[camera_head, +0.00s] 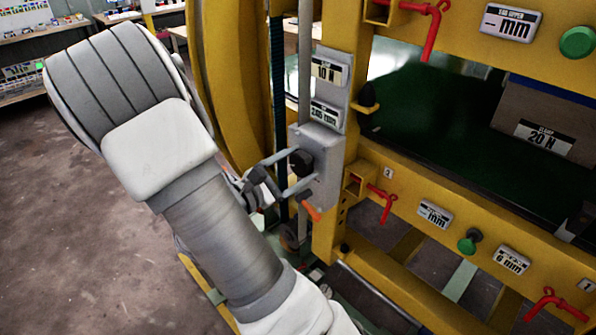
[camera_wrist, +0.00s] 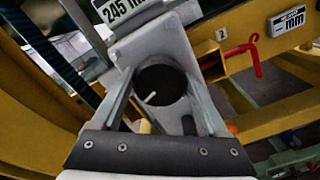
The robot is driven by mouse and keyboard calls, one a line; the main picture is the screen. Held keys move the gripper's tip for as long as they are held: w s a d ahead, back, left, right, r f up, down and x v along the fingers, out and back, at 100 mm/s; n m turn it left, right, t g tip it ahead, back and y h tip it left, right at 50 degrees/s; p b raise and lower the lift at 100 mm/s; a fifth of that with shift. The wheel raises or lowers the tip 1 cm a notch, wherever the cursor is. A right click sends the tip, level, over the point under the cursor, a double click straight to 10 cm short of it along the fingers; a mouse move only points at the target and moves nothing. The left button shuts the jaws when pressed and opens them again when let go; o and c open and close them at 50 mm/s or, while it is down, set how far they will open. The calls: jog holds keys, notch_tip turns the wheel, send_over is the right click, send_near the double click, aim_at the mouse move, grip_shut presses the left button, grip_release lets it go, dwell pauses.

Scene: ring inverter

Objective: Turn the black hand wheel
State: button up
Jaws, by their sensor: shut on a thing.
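The black hand wheel (camera_head: 301,162) is a short dark knob on a grey metal box (camera_head: 326,150) fixed to the yellow frame. In the wrist view the hand wheel (camera_wrist: 165,82) shows end-on, with a thin pale mark on its face. My gripper (camera_head: 303,168) reaches it from the left, one finger above and one below. In the wrist view my gripper (camera_wrist: 160,76) has a finger on each side of the wheel and is shut on it. The contact spots at the fingertips are partly hidden.
An orange handle (camera_head: 311,210) sticks out just below the box. Yellow beams (camera_head: 470,215) with red cranks (camera_head: 383,203) and a green knob (camera_head: 467,245) run to the right. A large yellow ring (camera_head: 222,60) stands behind my arm. Bare floor (camera_head: 60,220) lies to the left.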

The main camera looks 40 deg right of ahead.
jog(key=shift+f+m+b, duration=0.15)
jog(key=shift+m+b, duration=0.65)
jog(key=shift+m, duration=0.3)
jog(key=o, duration=1.3)
jog(key=shift+c, duration=0.2)
jog(key=s+a+p, duration=0.1)
jog(key=a, duration=1.6)
jog(key=shift+s+a, duration=0.2)
jog(key=shift+a, duration=0.05)
jog(key=shift+d, duration=0.1)
